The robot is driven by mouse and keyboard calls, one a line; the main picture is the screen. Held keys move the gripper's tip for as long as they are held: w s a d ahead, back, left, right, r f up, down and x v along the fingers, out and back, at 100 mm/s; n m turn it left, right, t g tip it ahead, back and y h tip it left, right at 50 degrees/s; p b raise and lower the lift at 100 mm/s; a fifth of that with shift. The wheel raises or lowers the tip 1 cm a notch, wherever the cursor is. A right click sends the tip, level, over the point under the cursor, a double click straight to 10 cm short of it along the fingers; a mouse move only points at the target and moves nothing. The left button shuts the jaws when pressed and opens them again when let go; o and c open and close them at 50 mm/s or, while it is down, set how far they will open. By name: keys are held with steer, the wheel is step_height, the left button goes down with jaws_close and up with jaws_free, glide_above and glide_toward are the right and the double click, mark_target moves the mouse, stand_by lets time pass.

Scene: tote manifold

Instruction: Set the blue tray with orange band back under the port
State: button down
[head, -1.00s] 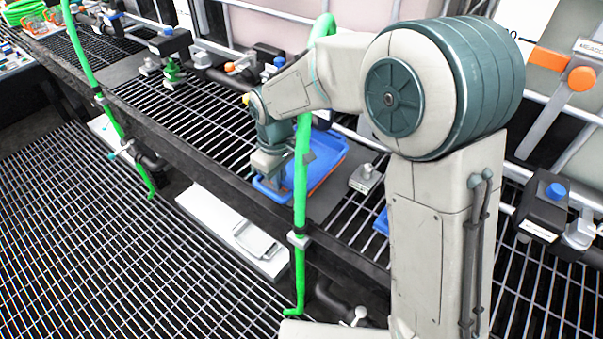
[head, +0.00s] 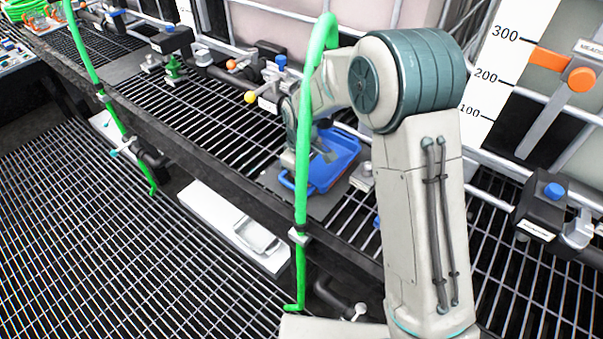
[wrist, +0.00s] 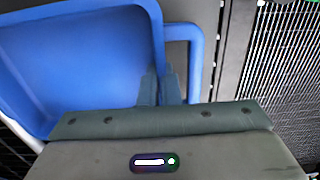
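The blue tray (head: 338,168) is at the bench behind the green hose in the head view. Its orange band is not visible now. It fills the upper left of the wrist view (wrist: 75,60), with its loop handle (wrist: 196,62) on the right. My gripper (wrist: 160,86) has its two fingers close together at the handle-side wall, one on each side of it, and looks shut on the tray. I cannot tell whether the tray touches the bench. The port is not clearly seen.
The green hose (head: 301,200) hangs in front of the tray and arm. A yellow-knobbed valve (head: 251,97) is left of my gripper. A small metal fitting (head: 362,177) stands close right of the tray. Bench grating (head: 215,125) is clear to the left.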

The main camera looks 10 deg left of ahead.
steer(key=c, duration=2.1)
jaws_free()
steer(key=shift+f, duration=0.2)
steer(key=o, duration=0.5)
steer(key=shift+c, duration=0.2)
steer(key=shift+r, duration=0.1)
step_height(320, 180, up, 12)
steer(key=shift+r, duration=0.2)
